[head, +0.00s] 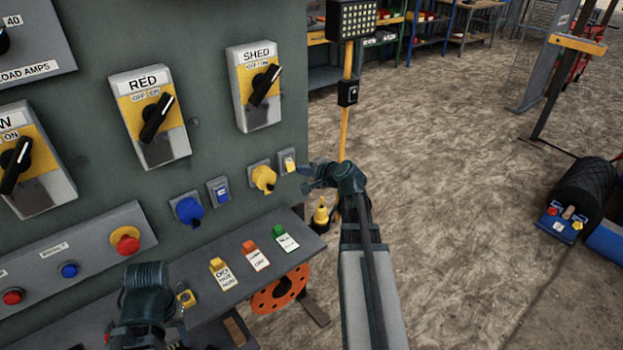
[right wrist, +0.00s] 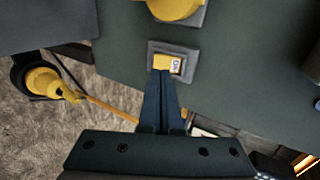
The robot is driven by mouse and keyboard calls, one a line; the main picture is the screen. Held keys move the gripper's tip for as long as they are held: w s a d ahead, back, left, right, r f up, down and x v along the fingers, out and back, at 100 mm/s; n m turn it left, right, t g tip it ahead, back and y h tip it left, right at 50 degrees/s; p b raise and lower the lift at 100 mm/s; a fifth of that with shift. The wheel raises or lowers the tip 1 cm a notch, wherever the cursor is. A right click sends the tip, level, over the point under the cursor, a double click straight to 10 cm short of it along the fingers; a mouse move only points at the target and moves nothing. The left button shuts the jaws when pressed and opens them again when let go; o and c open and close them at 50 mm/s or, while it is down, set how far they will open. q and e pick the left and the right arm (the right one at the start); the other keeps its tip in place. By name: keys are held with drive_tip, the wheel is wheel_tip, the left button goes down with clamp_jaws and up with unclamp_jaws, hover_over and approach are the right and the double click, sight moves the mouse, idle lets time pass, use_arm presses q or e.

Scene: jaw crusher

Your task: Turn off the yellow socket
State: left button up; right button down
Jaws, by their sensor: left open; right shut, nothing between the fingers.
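The yellow socket (head: 263,178) is on the right part of the grey panel. A small yellow rocker switch (head: 287,161) sits just right of it. In the right wrist view the switch (right wrist: 168,63) is in its grey frame, with part of the yellow socket (right wrist: 175,8) above. My right gripper (head: 306,178) is shut and empty. Its fingertips (right wrist: 165,74) are at the lower edge of the switch; whether they touch it I cannot tell. My left gripper (head: 145,300) is open, low over the shelf at the left; its fingers are hard to make out.
A blue socket (head: 188,209) and blue switch (head: 219,190) are left of the yellow pair. The RED (head: 150,117) and SHED (head: 259,87) rotary switches are above. A shelf (head: 205,262) with coloured tags juts out below.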

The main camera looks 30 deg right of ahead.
sight(290, 169)
drive_tip(key=shift+b+x, duration=0.75)
drive_tip(key=shift+x, duration=1.55)
drive_tip(key=shift+w+f+b, duration=0.25)
drive_tip(key=shift+f+b, duration=0.05)
drive_tip(key=shift+b, duration=0.1)
drive_tip(key=shift+s+r, duration=0.15)
drive_tip(key=shift+r, duration=0.05)
drive_tip(key=shift+r+p, duration=0.1)
drive_tip(key=shift+p, duration=0.25)
drive_tip(key=shift+r+p, duration=0.7)
